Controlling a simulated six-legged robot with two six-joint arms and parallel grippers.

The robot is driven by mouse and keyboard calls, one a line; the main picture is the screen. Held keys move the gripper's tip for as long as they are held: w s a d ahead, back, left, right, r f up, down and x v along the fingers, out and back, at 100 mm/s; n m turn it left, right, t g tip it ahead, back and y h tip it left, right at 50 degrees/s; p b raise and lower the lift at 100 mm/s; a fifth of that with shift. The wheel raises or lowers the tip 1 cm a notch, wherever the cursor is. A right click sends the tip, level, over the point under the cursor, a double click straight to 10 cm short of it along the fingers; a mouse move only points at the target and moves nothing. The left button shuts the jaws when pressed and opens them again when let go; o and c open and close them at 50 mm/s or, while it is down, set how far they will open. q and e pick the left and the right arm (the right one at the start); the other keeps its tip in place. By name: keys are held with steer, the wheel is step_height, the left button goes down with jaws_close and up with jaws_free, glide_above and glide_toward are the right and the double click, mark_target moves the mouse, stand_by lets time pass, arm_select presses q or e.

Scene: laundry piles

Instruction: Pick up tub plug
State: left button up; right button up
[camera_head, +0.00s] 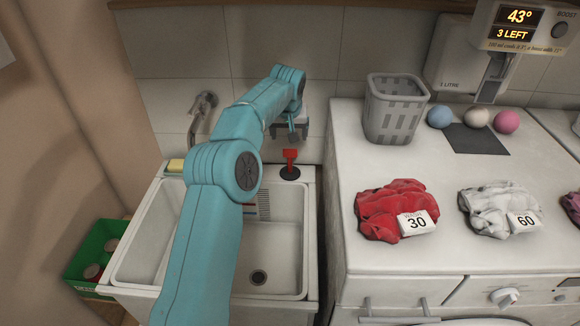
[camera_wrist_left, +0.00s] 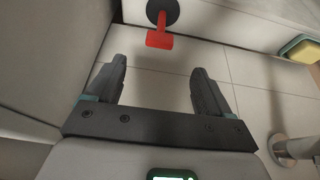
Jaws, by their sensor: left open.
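The tub plug (camera_head: 290,171), a black disc with an upright red handle, sits on the back ledge of the white sink at its right end. In the left wrist view the plug (camera_wrist_left: 158,38) is at the top, its red handle just beyond my fingertips. My left gripper (camera_head: 291,133) is above and behind the plug in the head view, near the tiled wall. In its wrist view the left gripper (camera_wrist_left: 157,68) has its two dark fingers wide apart, with nothing between them. My right gripper is not in view.
A yellow sponge (camera_head: 176,165) lies at the ledge's left end, near the wall tap (camera_head: 203,104). Right of the sink, a white worktop (camera_head: 372,260) holds a grey basket (camera_head: 396,108), a red laundry pile (camera_head: 390,206) and a white one (camera_head: 488,205). A green crate (camera_head: 84,262) stands at left.

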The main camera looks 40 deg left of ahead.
arm_select(q)
glide_above(290, 150)
steer(key=s+d, duration=0.2)
steer(key=f, duration=0.4)
steer(key=shift+w+a+f+p, duration=0.15)
steer(key=shift+a+f+p, duration=0.1)
steer(key=shift+p, duration=0.1)
steer(key=shift+f, duration=0.4)
steer(key=p+x, duration=0.2)
steer(key=x, duration=0.2)
steer(key=shift+a, duration=0.1)
steer(key=shift+w+f, duration=0.15)
steer(key=shift+f, duration=0.25)
steer(key=shift+r, duration=0.15)
steer(key=shift+c, duration=0.3)
steer(key=c, duration=1.4)
steer(key=shift+c, duration=0.2)
